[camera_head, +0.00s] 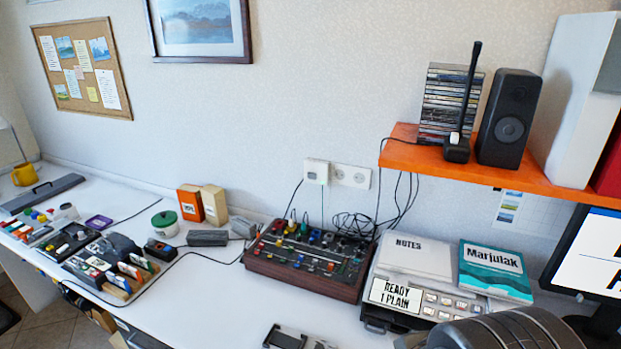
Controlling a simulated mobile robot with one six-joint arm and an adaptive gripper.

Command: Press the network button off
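A small black device with a tall upright antenna (457,149) stands on the orange shelf, left of a black speaker. A small white button-like piece (455,138) shows on its top, at the foot of the antenna. No network label is readable, and whether the button is on or off cannot be told. Dark rounded links, probably of my arm, show at the bottom right. A grey and black part at the bottom edge may be my gripper (292,338). It is cut off by the frame, far below and left of the device, and its opening cannot be judged.
The orange shelf (405,153) also holds a CD stack (440,100), the speaker (508,118) and a white box (578,100). Cables hang under the shelf.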

